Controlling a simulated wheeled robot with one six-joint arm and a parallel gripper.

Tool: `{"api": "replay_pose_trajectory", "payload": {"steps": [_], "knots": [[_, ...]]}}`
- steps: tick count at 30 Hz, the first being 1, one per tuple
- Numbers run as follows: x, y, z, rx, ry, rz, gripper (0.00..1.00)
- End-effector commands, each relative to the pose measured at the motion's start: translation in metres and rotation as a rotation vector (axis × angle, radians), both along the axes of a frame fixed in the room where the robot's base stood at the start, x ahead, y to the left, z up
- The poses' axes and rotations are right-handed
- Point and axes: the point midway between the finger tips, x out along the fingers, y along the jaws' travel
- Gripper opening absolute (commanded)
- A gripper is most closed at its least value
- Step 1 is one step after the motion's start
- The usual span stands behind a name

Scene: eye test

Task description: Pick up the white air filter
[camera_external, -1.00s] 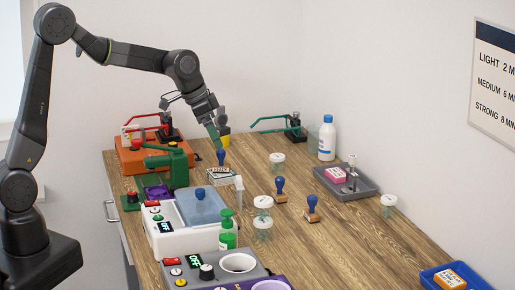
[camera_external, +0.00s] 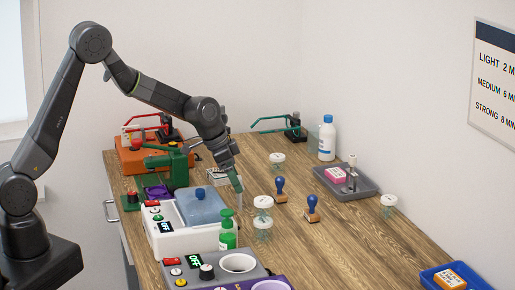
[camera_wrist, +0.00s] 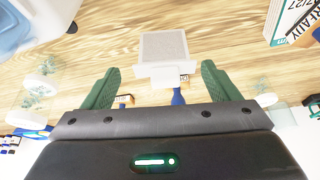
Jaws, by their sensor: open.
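The white air filter (camera_wrist: 164,46) shows in the wrist view as a grey square panel with a white edge piece on its near side. My gripper (camera_wrist: 161,68) is open. In the picture the white edge piece lies between the two green fingertips, with a gap on each side; I cannot tell if they are level with it. In the external view my gripper (camera_external: 236,183) points down beside the white machine, and the filter (camera_external: 240,199) is mostly hidden at the fingertips.
The white machine with a blue lid (camera_external: 202,207) stands just left of my gripper. A green pump bottle (camera_external: 228,236) is in front. Jars (camera_external: 263,203) and blue-handled stamps (camera_external: 280,190) stand to the right. A printed box (camera_external: 218,174) lies behind.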

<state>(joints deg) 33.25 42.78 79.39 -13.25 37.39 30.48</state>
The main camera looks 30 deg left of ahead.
Motion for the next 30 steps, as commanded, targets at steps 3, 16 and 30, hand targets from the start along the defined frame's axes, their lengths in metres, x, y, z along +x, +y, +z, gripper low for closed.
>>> {"api": "replay_pose_trajectory", "payload": {"steps": [3, 16, 30], "knots": [[0.005, -0.001, -0.013, 0.003, 0.005, 0.000, 0.82], [0.013, -0.010, -0.044, 0.001, 0.001, 0.000, 0.82], [0.013, -0.010, -0.044, 0.001, 0.001, 0.001, 0.42]]}}
